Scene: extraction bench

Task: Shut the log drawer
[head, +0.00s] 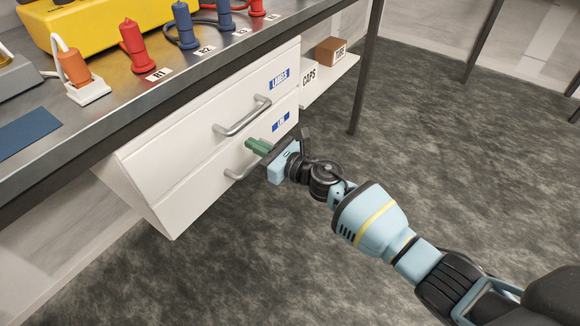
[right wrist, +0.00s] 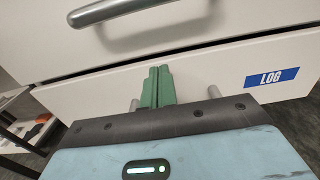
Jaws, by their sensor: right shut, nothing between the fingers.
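The log drawer (head: 205,190) is the lower of two white drawers under the bench, with a blue LOG label (head: 281,122). Its front also shows in the right wrist view (right wrist: 225,68). A thin dark gap separates it from the upper drawer; how far it stands out is hard to tell. Its grey handle (head: 238,172) is partly hidden by my right gripper (head: 258,147), and in the right wrist view only its end posts show. The green fingers (right wrist: 157,87) are shut and empty, pointing at the drawer front near the handle; contact cannot be made out. My left gripper is not in view.
The upper drawer (head: 180,138) has a grey bar handle (head: 243,116) just above my gripper. Right of the drawers is an open shelf (head: 330,80) with a brown box (head: 330,50). A dark bench leg (head: 366,75) stands nearby. The floor (head: 440,150) in front is clear.

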